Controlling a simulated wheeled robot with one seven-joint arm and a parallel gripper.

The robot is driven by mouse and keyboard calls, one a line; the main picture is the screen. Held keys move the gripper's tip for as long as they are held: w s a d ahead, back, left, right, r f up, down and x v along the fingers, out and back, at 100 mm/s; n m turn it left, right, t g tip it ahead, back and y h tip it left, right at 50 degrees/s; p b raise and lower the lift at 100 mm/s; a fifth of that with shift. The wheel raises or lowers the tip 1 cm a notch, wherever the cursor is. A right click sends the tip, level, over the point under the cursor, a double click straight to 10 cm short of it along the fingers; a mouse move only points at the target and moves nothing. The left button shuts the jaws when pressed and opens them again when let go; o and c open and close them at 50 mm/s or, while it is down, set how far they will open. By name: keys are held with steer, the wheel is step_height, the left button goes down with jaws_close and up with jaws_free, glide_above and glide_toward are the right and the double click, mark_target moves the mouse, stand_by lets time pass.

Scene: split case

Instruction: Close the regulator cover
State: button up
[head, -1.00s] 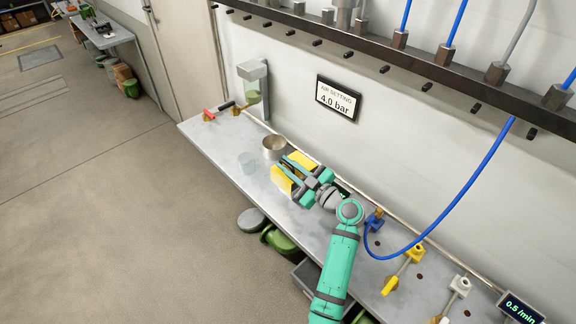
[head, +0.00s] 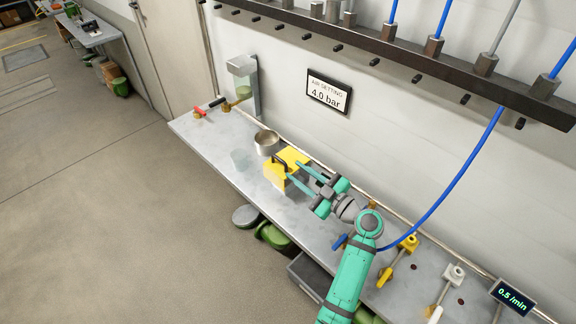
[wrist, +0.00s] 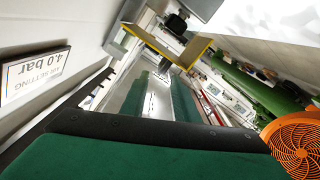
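A yellow case (head: 276,176), which I take to be the regulator cover, stands on the grey bench in the head view. It shows two yellow parts with a dark handle (head: 280,163) by them; I cannot tell whether it is fully shut. My gripper (head: 293,170) is at its right side, with two teal fingers spread apart and pointing at it. Nothing shows between the fingers; whether a tip touches the case is unclear. In the wrist view the yellow case (wrist: 190,55) is beyond the fingers, seen partly edge-on, with a dark part above it.
A blue valve handle (head: 339,242), a yellow valve (head: 407,244) and a white valve (head: 452,274) are along the right. A blue hose hangs by the wall.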

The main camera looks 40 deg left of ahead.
steer(key=shift+s+d, duration=0.1)
steer(key=shift+d, duration=1.4)
